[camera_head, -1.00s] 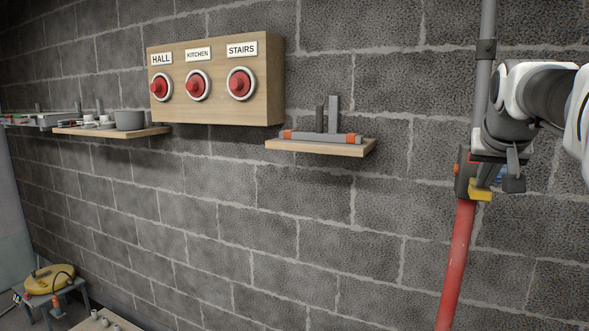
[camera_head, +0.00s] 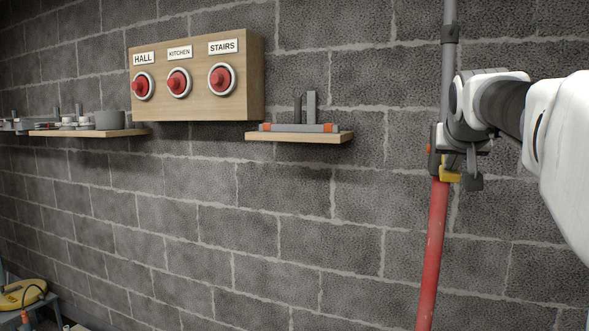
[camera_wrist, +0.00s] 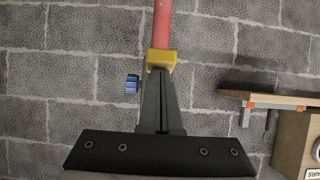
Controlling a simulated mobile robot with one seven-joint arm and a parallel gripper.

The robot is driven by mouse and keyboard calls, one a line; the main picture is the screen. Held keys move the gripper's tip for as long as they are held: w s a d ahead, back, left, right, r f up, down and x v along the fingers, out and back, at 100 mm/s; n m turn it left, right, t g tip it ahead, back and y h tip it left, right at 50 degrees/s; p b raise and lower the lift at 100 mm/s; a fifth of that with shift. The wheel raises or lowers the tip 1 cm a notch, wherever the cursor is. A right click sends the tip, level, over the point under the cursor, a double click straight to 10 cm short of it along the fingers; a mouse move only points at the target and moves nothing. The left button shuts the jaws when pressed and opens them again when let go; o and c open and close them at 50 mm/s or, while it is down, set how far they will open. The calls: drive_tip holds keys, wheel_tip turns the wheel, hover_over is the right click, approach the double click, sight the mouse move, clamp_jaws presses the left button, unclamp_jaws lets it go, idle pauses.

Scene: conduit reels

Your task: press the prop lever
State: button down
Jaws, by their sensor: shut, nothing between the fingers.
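The prop is a red tube (camera_head: 433,250) below and a grey tube (camera_head: 449,55) above, with a dark collar between them near the wall. A yellow lever (camera_head: 449,176) sticks out at the collar; it also shows in the wrist view (camera_wrist: 161,59), top centre. My gripper (camera_wrist: 160,76) is shut and empty, its dark fingertips at the yellow lever's edge in that picture. I cannot tell whether they touch it. A blue knob (camera_wrist: 132,84) lies left of the fingers in the wrist view. In the head view my wrist covers part of the collar.
A wooden box (camera_head: 250,75) with three red buttons labelled HALL, KITCHEN and STAIRS hangs on the block wall. A small shelf (camera_head: 300,138) holds grey and orange pipe parts; another shelf (camera_head: 75,132) holds pots. A yellow reel (camera_head: 22,293) sits low left. Wall between shelf and prop is clear.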

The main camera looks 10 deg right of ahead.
drive_tip(key=f+b, duration=0.1)
drive_tip(key=b, duration=0.1)
drive_tip(key=shift+f+t+b, duration=0.3)
drive_tip(key=shift+f+b, duration=0.1)
drive_tip(key=shift+r+p, duration=0.35)
drive_tip(key=shift+p, duration=0.1)
drive_tip(key=shift+r, duration=0.1)
drive_tip(key=shift+r+p, duration=0.6)
drive_tip(key=shift+r, duration=0.2)
